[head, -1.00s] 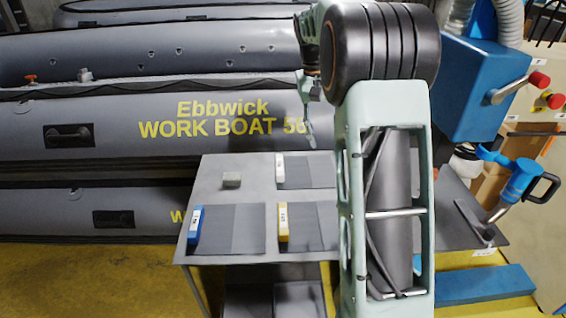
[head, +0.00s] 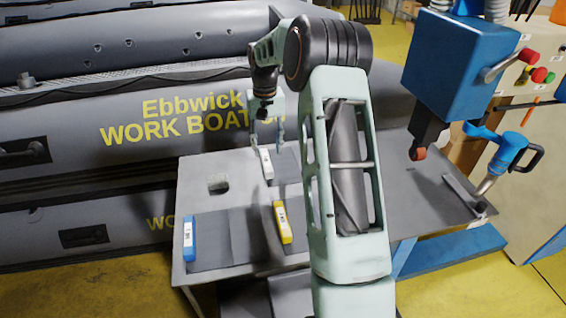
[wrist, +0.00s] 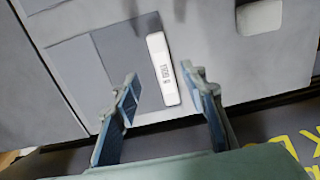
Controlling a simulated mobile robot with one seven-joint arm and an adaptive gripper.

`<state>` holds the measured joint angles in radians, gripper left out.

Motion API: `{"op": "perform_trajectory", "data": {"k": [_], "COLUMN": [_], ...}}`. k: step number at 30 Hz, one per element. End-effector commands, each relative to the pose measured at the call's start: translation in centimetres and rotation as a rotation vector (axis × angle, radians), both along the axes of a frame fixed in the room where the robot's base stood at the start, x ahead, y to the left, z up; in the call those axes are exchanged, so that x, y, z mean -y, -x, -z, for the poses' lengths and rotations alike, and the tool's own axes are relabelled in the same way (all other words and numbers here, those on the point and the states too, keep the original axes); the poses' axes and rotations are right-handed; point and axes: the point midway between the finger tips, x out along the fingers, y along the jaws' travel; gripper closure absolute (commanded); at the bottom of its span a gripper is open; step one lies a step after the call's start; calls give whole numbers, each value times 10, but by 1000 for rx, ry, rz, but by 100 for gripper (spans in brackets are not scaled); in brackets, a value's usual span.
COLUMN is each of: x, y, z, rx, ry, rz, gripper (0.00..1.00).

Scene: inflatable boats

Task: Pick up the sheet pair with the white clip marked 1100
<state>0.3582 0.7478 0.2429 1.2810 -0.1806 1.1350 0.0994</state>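The white clip (head: 266,164) sits on the edge of a dark grey sheet pair (head: 288,165) at the back of the grey table. My gripper (head: 267,147) is open and empty, pointing down over the clip. In the wrist view its fingertips (wrist: 159,78) stand on either side of the clip, seemingly above it. Contact cannot be told. My arm hides part of the sheets in the head view.
A blue clip (head: 189,238) and a yellow clip (head: 283,222) hold other sheets nearer on the table (head: 205,173). A blue machine (head: 462,70) stands at right; the inflatable boat (head: 90,130) is behind.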

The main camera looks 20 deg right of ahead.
Motion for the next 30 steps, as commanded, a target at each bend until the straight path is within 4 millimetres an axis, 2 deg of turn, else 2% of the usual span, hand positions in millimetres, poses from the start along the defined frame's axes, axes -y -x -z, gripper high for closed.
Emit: {"op": "perform_trajectory", "data": {"k": [7,15,24,30], "x": [-1,-4,-3,-3], "y": [1,3,2,2], "z": [20,58,63,63], "rx": [-2,0,2,1], "ry": [0,0,1,1], "rz": [-2,0,0,0], "gripper": [61,61,61,83]}}
